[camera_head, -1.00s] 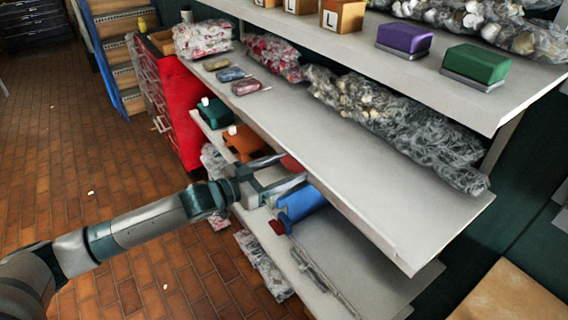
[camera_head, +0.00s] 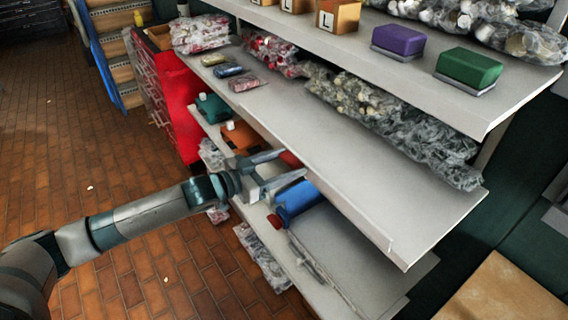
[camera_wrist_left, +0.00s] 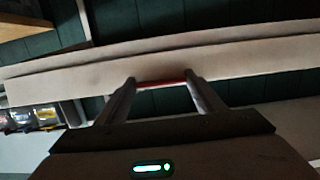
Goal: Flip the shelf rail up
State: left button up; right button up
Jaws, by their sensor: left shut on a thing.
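My left gripper (camera_head: 285,168) is at the front edge of the middle shelf (camera_head: 330,150), its two fingers spread around a small red piece (camera_head: 291,159) under that edge. In the left wrist view the red piece (camera_wrist_left: 160,83) shows as a thin strip spanning the gap between the fingertips, against a long pale shelf edge (camera_wrist_left: 65,84). The gripper is shut on this red piece. I cannot tell whether it is part of the shelf rail, nor which strip is the rail. My right gripper is not in view.
A blue cylinder (camera_head: 298,198) and a thin grey rod (camera_head: 318,268) lie on the lower shelf below my gripper. Orange (camera_head: 241,138) and green (camera_head: 212,108) items stand beside them. Bagged goods (camera_head: 390,120) line the middle shelf's back. The brick floor at left is clear.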

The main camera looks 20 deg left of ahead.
pick_arm(q)
jog(key=shift+w+d+r, duration=0.1)
jog(key=shift+w+r, duration=0.15)
jog(key=shift+r, duration=0.35)
jog(key=shift+p, duration=0.3)
jog(key=shift+w, duration=0.1)
jog(key=o, duration=1.1)
jog(key=shift+c, duration=0.2)
jog(key=shift+f, duration=0.15)
jog(key=shift+s+f, duration=0.1)
jog(key=shift+s, duration=0.1)
jog(key=shift+s+a+b, duration=0.3)
jog(key=shift+s, duration=0.05)
jog(key=b+v, duration=0.5)
jog(key=v, duration=1.1)
jog(key=shift+b, duration=0.3)
